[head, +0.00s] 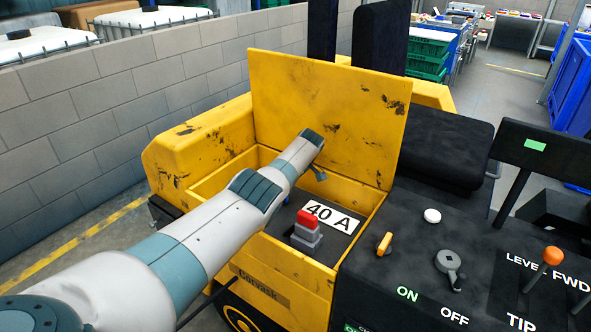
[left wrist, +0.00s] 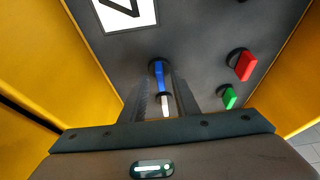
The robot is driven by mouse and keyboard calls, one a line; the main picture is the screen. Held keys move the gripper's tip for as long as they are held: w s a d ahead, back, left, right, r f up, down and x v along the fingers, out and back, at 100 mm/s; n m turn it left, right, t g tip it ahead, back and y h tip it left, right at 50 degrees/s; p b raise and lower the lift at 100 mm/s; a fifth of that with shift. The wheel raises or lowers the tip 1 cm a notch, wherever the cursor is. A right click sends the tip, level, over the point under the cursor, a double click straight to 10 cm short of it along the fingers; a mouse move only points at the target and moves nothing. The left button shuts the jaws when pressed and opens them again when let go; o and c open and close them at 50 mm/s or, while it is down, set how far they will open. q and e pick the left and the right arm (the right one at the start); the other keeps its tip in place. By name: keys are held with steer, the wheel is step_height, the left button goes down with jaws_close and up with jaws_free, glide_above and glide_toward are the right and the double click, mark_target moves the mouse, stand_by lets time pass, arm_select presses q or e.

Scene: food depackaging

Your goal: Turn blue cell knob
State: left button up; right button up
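The blue cell knob (left wrist: 159,75) stands on the dark panel in the left wrist view, in line with my left gripper (left wrist: 162,80). Its two dark fingers are apart, one on each side of the blue knob; a narrow gap shows between them, and I cannot tell whether they touch it. My right gripper is not in view.
A white knob (left wrist: 165,105) lies just below the blue one. A red knob (left wrist: 243,65) and green knob (left wrist: 229,98) are to the right. Yellow walls (left wrist: 88,50) flank the panel. A red-topped plug (head: 307,228) and a 40 A label (head: 331,216) are near my arm.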

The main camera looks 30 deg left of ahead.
arm_select(q)
steer(key=shift+d+r, duration=0.15)
steer(key=shift+r, duration=0.3)
steer(key=v, duration=1.6)
steer(key=shift+b, duration=0.4)
steer(key=shift+f, duration=0.1)
